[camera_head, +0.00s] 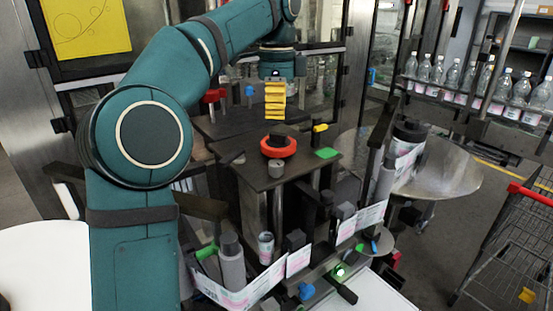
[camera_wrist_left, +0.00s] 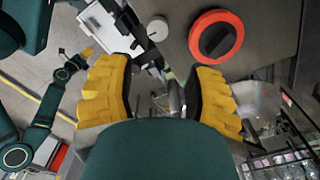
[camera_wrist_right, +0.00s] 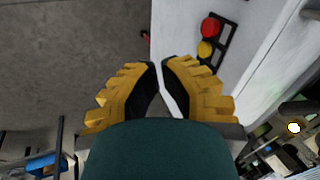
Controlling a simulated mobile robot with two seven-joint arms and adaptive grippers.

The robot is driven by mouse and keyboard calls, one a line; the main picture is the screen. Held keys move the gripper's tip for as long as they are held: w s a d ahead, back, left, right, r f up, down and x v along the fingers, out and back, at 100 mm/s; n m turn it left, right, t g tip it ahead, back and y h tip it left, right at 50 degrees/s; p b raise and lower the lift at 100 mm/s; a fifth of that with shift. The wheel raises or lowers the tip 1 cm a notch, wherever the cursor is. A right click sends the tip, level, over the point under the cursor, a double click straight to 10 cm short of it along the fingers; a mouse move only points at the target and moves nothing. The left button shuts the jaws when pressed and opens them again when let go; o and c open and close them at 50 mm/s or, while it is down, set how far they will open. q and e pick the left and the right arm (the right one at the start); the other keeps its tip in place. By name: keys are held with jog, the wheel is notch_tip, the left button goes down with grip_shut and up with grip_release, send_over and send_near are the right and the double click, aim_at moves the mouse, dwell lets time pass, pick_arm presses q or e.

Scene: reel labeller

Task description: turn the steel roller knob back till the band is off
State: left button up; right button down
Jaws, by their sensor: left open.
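A small grey metal knob (camera_head: 275,168), which looks like the steel roller knob, stands on the dark machine top. It also shows in the left wrist view (camera_wrist_left: 157,29), beyond the fingers and apart from them. A white band with pink labels (camera_head: 298,262) runs around rollers along the machine's front. My left gripper (camera_head: 275,116) hangs above the back of the machine top, behind the knob. In the left wrist view its yellow fingers (camera_wrist_left: 163,72) are spread with nothing held. My right gripper (camera_wrist_right: 159,64) has its fingertips close together, with nothing visible between them.
A red ring with a black centre (camera_head: 278,146) sits behind the knob on the machine top. A green pad (camera_head: 326,153) and a yellow-tipped part (camera_head: 320,128) are to its right. Bottles (camera_head: 480,80) line a conveyor at right. A shopping cart (camera_head: 515,230) stands on the right floor.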

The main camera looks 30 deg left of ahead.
aim_at(276, 163)
pick_arm(q)
jog(key=f+b, duration=0.1)
jog(key=f, duration=0.5)
jog(key=f+b, duration=0.1)
jog(key=f, duration=0.6)
jog(key=shift+s+d+f, duration=0.1)
jog(key=shift+s+f, duration=0.1)
jog(key=shift+f, duration=0.1)
grip_shut()
